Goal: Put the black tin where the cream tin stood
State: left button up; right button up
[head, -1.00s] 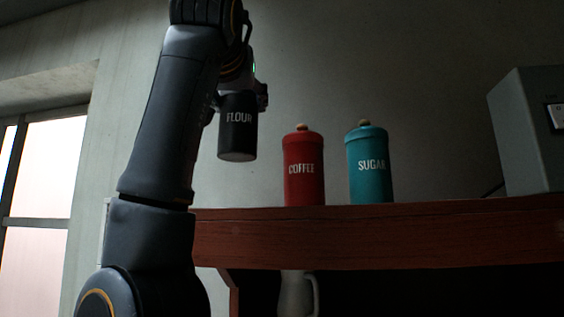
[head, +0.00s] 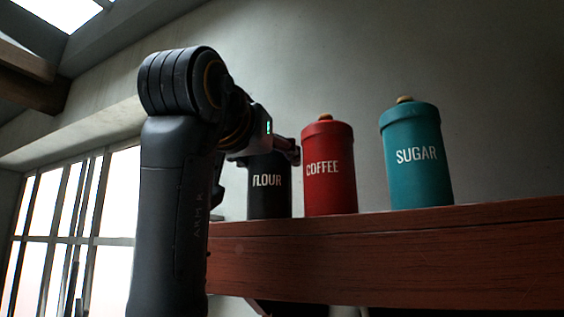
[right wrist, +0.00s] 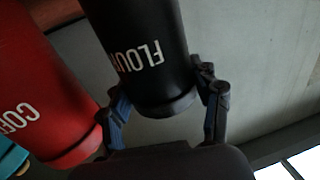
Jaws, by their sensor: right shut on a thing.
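The black tin (head: 269,190), lettered FLOUR, is upright at the left end of the shelf top, just left of the red COFFEE tin. Its base is level with the shelf edge; I cannot tell whether it rests or hangs just above. My right gripper (head: 268,152) is shut on its upper part from above. In the right wrist view the black tin (right wrist: 140,35) sits between the two fingers (right wrist: 160,100), its lettering upside down. No cream tin shows in any view. My left gripper is out of view.
The red COFFEE tin (head: 328,180) stands close beside the black tin. The teal SUGAR tin (head: 418,165) stands further right with a gap between. The reddish wooden shelf (head: 400,255) runs to the right, its top bare beyond SUGAR. A bright window (head: 60,220) is at left.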

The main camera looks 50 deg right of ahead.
jog(key=shift+d, duration=0.1)
jog(key=a, duration=0.3)
jog(key=shift+w+a, duration=0.1)
jog(key=o, duration=1.3)
jog(key=shift+a, duration=0.1)
jog(key=shift+c, duration=0.2)
jog(key=o, duration=0.3)
jog(key=shift+d, duration=0.25)
jog(key=shift+d+f, duration=0.1)
jog(key=shift+d, duration=0.55)
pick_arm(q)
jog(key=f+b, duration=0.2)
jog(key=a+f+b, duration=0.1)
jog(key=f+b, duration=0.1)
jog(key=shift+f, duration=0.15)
pick_arm(e)
jog(key=v, duration=1.2)
jog(key=shift+a+r, duration=0.25)
jog(key=shift+a, duration=0.05)
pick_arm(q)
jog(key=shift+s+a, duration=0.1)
